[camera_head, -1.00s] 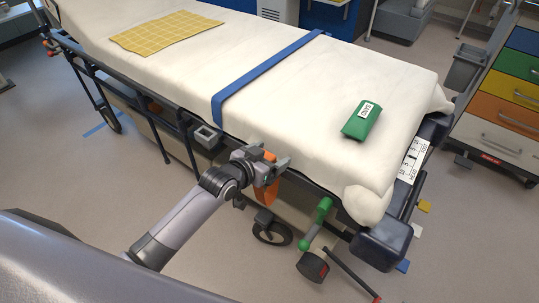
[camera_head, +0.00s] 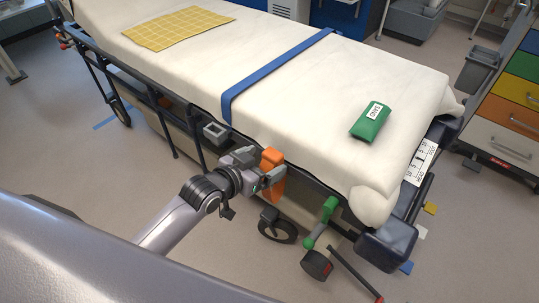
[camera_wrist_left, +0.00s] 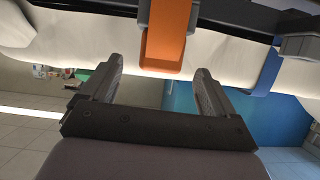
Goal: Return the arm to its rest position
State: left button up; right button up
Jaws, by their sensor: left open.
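My left gripper (camera_head: 260,166) is at the near long side of the stretcher (camera_head: 300,120), with its arm coming in from the lower left. Its two fingers stand apart in the left wrist view (camera_wrist_left: 160,72), with nothing held between them. An orange lever (camera_head: 271,158) on the stretcher's side is just ahead of the fingers. In the left wrist view the lever (camera_wrist_left: 166,38) appears beyond the fingertips, roughly in line with the gap. My right gripper is in neither view.
A green lever (camera_head: 322,222) and a wheel (camera_head: 277,228) are to the right of and below my gripper. A grey bracket (camera_head: 216,133) and side rail (camera_head: 150,100) lie to the left. A green labelled pack (camera_head: 369,124) lies on the sheet. Floor nearer me is clear.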

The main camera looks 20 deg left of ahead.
pick_arm(q)
jog(key=shift+s+r, duration=0.1)
jog(key=shift+s, duration=0.1)
jog(key=s+a+f+n+g+y, duration=0.1)
jog(key=s+f, duration=0.4)
jog(key=s, duration=0.5)
jog(key=s+a+f+g+y+p, duration=0.1)
jog(key=s+f, duration=0.3)
jog(key=s, duration=0.6)
jog(key=shift+a+f+n+p, duration=0.3)
jog(key=shift+a+f+n, duration=0.1)
jog(key=shift+a, duration=0.15)
